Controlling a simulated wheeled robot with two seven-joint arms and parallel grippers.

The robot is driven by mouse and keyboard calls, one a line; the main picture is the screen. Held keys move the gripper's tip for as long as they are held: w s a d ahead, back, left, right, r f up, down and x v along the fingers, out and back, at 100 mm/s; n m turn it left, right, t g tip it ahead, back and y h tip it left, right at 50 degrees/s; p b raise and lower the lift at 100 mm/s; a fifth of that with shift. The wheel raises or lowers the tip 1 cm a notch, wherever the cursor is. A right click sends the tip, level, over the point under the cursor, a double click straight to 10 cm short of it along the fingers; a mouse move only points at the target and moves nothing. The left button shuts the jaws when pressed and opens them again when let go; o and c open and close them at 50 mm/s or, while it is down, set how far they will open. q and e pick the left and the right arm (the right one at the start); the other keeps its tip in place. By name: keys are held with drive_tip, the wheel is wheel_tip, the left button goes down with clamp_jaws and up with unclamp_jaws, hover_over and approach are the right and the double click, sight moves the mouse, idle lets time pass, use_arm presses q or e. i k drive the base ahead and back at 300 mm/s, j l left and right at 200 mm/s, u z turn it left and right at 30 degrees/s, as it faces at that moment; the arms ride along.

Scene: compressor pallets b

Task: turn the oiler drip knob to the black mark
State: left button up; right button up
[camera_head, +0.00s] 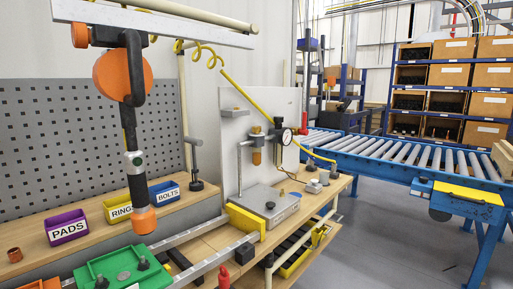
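A small air unit is fixed to the white upright panel (233,140) at the back of the bench. It has an amber-bowled body (257,152) on the left and a round white-faced gauge (286,136) on the right. A small dark cap sits on top of each part. I cannot tell which small part is the oiler drip knob, and no black mark can be made out at this size. Neither of my grippers shows in the head view.
An orange and black tool (133,150) hangs from a white rail at the left. Purple (67,228), white-labelled and blue bins (164,195) stand on the shelf. A silver plate (270,205) lies below the panel.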

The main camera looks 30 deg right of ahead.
sight(256, 129)
drive_tip(key=i+l+z, duration=0.65)
drive_tip(key=l, duration=0.2)
drive_tip(key=i+l+z, duration=0.35)
drive_tip(key=j, duration=0.05)
